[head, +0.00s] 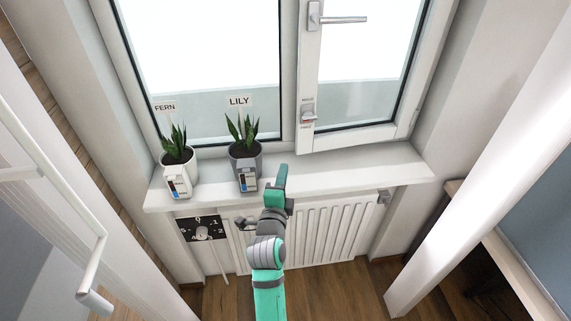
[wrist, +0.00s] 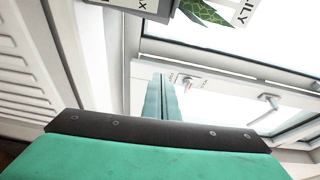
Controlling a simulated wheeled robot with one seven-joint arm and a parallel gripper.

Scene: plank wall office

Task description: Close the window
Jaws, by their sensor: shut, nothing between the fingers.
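The window has a fixed left pane and a white-framed right sash (head: 352,139). The sash's lower edge stands inward over the sill, so it looks ajar. A grey handle (head: 343,19) on the sash points sideways to the right; it also shows in the wrist view (wrist: 266,106).
Potted plants labelled FERN (head: 179,172) and LILY (head: 244,162) stand on the sill (head: 360,170); the lily is close left of my gripper. A radiator (head: 325,228) is below, with a black dial plate (head: 186,229) at its left. The sill's right part is clear.

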